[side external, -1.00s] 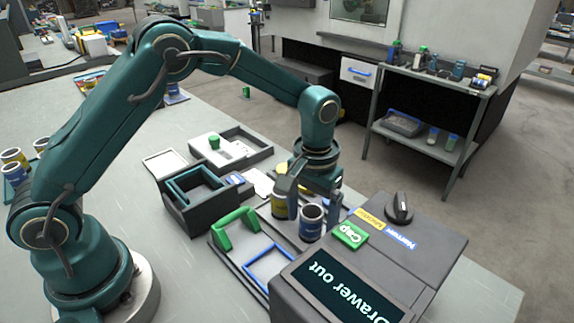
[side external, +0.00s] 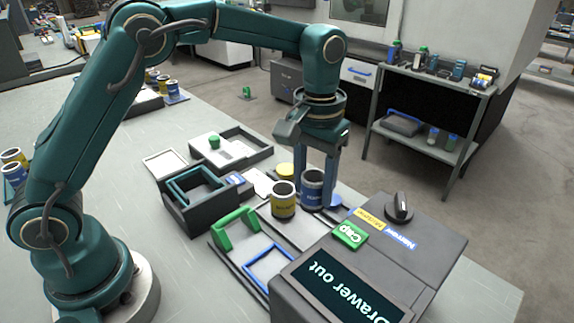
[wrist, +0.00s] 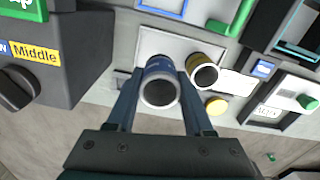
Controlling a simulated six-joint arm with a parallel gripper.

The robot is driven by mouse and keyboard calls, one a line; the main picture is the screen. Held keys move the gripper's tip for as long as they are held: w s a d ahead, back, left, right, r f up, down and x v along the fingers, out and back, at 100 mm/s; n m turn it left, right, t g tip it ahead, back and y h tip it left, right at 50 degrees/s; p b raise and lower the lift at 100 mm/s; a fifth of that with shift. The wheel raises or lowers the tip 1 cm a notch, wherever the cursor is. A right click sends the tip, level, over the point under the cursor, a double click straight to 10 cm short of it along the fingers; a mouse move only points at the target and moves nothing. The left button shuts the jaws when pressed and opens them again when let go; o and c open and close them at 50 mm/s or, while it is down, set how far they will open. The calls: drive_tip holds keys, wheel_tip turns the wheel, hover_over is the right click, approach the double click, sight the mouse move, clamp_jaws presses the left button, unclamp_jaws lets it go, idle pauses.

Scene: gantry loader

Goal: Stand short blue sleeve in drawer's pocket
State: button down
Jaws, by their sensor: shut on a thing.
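My gripper (side external: 316,192) is shut on the short blue sleeve (side external: 313,188), an upright hollow cylinder with a dark blue label. In the wrist view the blue sleeve (wrist: 160,68) sits between both fingers, its open end facing the camera. It appears raised off the light plate, but the gap is hard to judge. A yellow-labelled sleeve (side external: 283,206) stands close to its left, apart from the fingers.
The dark "Drawer out" housing (side external: 425,255) with a knob (side external: 399,207) stands right of the sleeves. A dark box (side external: 200,215) and a tray with a green-capped item (side external: 214,142) lie left and behind. A yellow disc (side external: 285,169) lies behind the yellow sleeve.

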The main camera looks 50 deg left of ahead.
drive_tip(key=s+d, duration=0.2)
drive_tip(key=s, duration=0.8)
drive_tip(key=shift+s+a+f, duration=0.1)
drive_tip(key=shift+f, duration=1.45)
drive_tip(key=shift+s+a+f, duration=0.1)
drive_tip(key=shift+f, duration=1.45)
drive_tip(key=shift+f, duration=0.2)
unclamp_jaws()
wheel_tip(320, 180, up, 9)
idle(0.4)
